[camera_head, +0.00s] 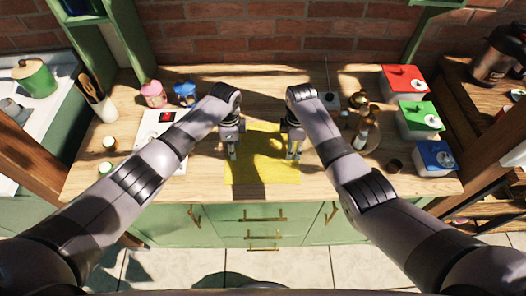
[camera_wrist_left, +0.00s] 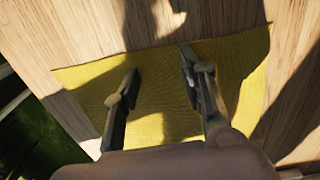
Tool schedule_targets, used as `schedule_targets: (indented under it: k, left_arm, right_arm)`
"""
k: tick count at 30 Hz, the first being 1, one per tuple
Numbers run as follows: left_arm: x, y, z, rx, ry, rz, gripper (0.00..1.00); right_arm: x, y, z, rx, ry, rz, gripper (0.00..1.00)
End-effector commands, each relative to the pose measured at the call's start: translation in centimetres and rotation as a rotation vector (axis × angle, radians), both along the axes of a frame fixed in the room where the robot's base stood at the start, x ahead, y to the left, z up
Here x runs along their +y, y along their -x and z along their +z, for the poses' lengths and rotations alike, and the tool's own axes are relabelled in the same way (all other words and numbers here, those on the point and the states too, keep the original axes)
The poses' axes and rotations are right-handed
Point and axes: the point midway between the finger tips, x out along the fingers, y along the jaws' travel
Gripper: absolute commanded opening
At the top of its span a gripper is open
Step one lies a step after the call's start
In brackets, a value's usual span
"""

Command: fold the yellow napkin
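The yellow napkin (camera_head: 262,168) lies spread flat on the wooden worktop, near its front edge, in the head view. It also shows in the left wrist view (camera_wrist_left: 160,92), under the fingers. My left gripper (camera_head: 232,154) is over the napkin's left side. In the left wrist view its two fingers (camera_wrist_left: 158,62) stand apart with only napkin showing between them, so it is open and empty. My right gripper (camera_head: 295,154) is over the napkin's right edge, fingers pointing down and seemingly a little apart. I cannot tell whether either gripper's tips touch the cloth.
Red (camera_head: 404,82), green (camera_head: 420,119) and blue (camera_head: 435,158) containers stand at the right. A round tray (camera_head: 374,140) with bottles is right of my right arm. Pink (camera_head: 153,94) and blue (camera_head: 185,93) jars stand back left. The worktop behind the napkin is mostly clear.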

Motion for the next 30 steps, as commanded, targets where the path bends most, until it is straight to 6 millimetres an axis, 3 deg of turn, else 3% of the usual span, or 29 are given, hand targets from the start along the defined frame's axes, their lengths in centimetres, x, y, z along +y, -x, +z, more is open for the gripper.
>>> schedule_targets:
  k: [30]
  left_arm:
    - [0.08, 0.1, -0.25, 0.003, -0.001, 0.001, 0.05]
  right_arm:
    - [-0.05, 0.06, -0.19, 0.001, 0.001, -0.001, 0.05]
